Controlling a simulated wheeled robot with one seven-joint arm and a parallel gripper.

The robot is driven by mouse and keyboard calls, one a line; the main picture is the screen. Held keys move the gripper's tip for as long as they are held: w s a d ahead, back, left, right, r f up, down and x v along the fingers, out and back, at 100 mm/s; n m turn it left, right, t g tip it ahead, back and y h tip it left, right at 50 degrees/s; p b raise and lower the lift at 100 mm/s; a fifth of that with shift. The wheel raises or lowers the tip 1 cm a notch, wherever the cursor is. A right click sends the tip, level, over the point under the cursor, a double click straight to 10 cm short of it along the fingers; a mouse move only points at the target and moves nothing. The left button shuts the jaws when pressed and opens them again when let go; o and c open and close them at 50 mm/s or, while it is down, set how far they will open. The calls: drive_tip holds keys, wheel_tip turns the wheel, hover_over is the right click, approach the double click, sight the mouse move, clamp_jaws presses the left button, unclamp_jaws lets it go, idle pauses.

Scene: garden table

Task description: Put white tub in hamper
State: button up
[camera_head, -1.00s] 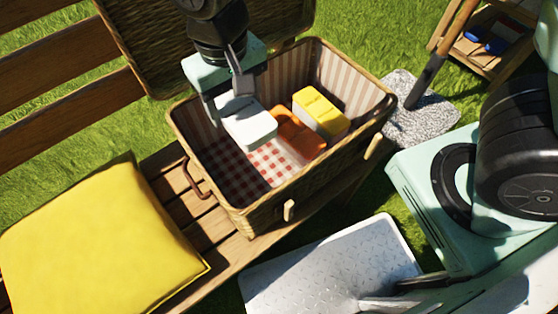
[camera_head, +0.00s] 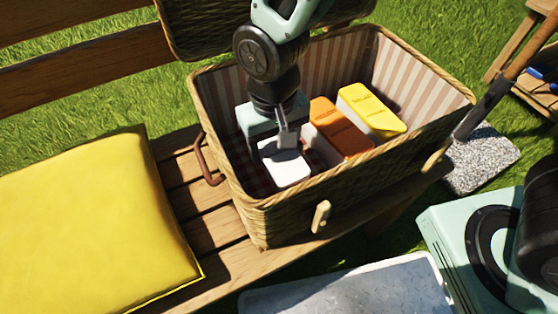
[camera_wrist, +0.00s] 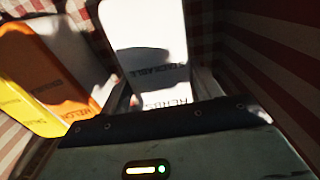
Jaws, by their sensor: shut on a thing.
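The white tub (camera_head: 284,168) is inside the open wicker hamper (camera_head: 292,203), in its left part. My gripper (camera_head: 287,146) reaches down into the hamper and is shut on the tub. In the wrist view the tub (camera_wrist: 145,40) stands between my fingers, with dark lettering on it. Whether its underside touches the checked cloth on the hamper floor is hidden. The hamper has a striped lining and its lid stands open at the back.
An orange tub (camera_head: 338,128) and a yellow tub (camera_head: 371,110) stand in the hamper to the right of the white tub. The hamper rests on a slatted wooden bench (camera_head: 210,228), with a yellow cushion (camera_head: 90,220) to the left.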

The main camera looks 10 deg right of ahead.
sight(275, 160)
drive_tip(key=shift+f+b, duration=1.1)
drive_tip(key=shift+f, duration=1.25)
drive_tip(key=shift+f, duration=0.1)
drive_tip(key=o, duration=1.1)
drive_tip(key=shift+f, duration=0.1)
wheel_tip(275, 160, up, 12)
drive_tip(key=p, duration=0.5)
drive_tip(key=shift+r, duration=0.2)
